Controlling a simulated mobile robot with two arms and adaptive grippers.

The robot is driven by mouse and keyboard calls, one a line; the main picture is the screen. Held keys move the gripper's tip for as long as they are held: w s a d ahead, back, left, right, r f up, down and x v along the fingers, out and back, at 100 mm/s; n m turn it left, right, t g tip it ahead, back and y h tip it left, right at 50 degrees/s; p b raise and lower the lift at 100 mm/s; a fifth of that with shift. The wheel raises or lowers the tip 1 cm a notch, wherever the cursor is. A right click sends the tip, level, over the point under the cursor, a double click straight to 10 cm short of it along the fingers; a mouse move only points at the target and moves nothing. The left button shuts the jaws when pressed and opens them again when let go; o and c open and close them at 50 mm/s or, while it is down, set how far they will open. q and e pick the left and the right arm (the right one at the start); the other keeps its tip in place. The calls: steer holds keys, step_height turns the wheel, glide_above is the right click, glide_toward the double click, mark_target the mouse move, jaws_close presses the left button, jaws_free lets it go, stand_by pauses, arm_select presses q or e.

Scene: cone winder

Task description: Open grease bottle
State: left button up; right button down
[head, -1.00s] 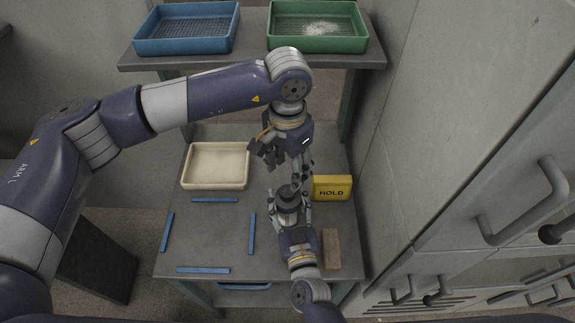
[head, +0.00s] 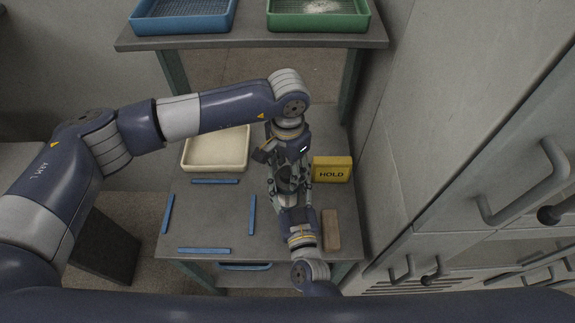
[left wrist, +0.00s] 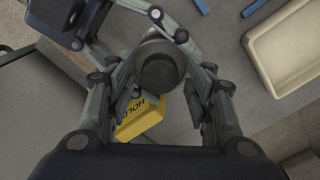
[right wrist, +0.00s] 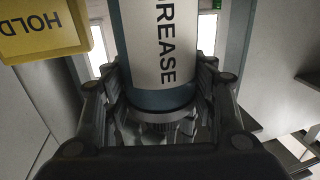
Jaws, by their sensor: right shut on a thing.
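The grease bottle (right wrist: 155,45) has a white label and blue bands; in the right wrist view it stands between the fingers of my right gripper (right wrist: 165,115), which is shut on it. In the left wrist view I look down on its dark round top (left wrist: 160,70). My left gripper (left wrist: 168,100) is open above the bottle, with a finger on either side of that top. Whether the fingers touch it is unclear. In the head view the two grippers meet over the table, and the left hand hides much of the bottle.
A yellow HOLD block (head: 332,169) stands close to the right of the grippers, with a brown block (head: 330,230) nearer. A cream tray (head: 216,150) and blue strips (head: 252,215) lie to the left. Grey cabinets rise at the right. Blue and green trays sit on a far shelf.

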arm_select(q)
steer(key=c, duration=0.9)
